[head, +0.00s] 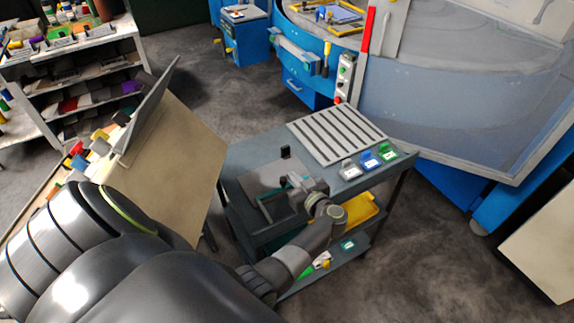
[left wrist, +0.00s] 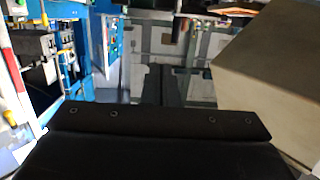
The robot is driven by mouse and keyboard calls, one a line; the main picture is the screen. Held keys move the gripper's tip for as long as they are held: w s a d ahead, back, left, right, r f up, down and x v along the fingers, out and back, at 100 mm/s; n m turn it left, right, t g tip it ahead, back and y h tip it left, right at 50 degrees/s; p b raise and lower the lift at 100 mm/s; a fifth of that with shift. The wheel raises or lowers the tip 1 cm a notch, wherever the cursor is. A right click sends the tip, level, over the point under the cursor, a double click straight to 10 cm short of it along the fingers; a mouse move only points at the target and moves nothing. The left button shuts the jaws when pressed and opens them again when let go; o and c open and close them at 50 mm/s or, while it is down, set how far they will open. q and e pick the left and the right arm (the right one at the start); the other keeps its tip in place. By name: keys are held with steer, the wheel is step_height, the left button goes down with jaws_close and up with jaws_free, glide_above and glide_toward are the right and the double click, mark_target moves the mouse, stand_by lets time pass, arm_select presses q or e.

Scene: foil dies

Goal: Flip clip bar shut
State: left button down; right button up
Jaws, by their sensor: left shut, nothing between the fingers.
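A dark cart (head: 235,160) stands in the middle of the head view. A flat grey plate (head: 262,173) lies on its top, with a small black upright piece (head: 286,152) at its far edge. A thin dark-green bar (head: 265,213), which looks like the clip bar, shows beside my left gripper; its exact angle is hard to tell. My left gripper (head: 293,181) is over the plate, shut and empty, and hides part of the plate and bar. Its closed dark fingers (left wrist: 166,87) show in the left wrist view. My right gripper is not in view.
A slotted light-grey rack (head: 335,132) and grey, blue (head: 371,162) and green small bins line the cart's far and right side. A yellow tray (head: 360,210) is on a lower shelf.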

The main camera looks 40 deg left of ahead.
arm_select(q)
steer(key=b+v, duration=0.1)
steer(key=v, duration=0.4)
steer(key=shift+d+r, duration=0.1)
steer(key=shift+r, duration=0.1)
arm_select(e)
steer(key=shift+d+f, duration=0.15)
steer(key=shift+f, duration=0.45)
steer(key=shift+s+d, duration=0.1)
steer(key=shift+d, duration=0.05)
arm_select(q)
steer(key=shift+s+d, duration=0.1)
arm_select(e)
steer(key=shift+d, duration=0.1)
